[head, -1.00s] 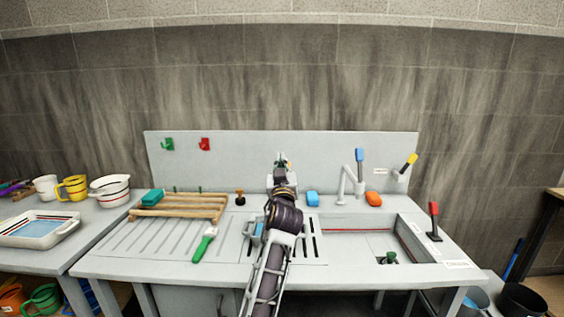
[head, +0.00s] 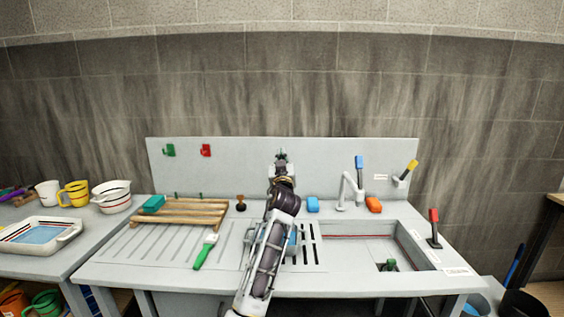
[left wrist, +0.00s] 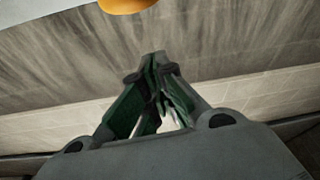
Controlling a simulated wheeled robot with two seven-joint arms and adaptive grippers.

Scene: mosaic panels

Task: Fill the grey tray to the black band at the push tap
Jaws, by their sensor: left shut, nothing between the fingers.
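A pale grey-white tray (head: 68,237) stands on the left table, with dark and red bands and a blue inside surface. A tap with a blue handle (head: 359,163) stands behind the sink (head: 340,228). A yellow-handled fitting (head: 410,168) is on the back panel, and a red-topped lever (head: 434,216) stands at the sink's right. I cannot tell which is the push tap. My left gripper (head: 281,157) is shut and empty, raised before the back panel, well away from the tray. Its green-and-dark fingers (left wrist: 158,95) meet in the left wrist view. My right gripper is out of view.
A yellow jug (head: 74,193) and a banded bowl (head: 112,196) stand behind the tray. My left forearm hides part of the drainer.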

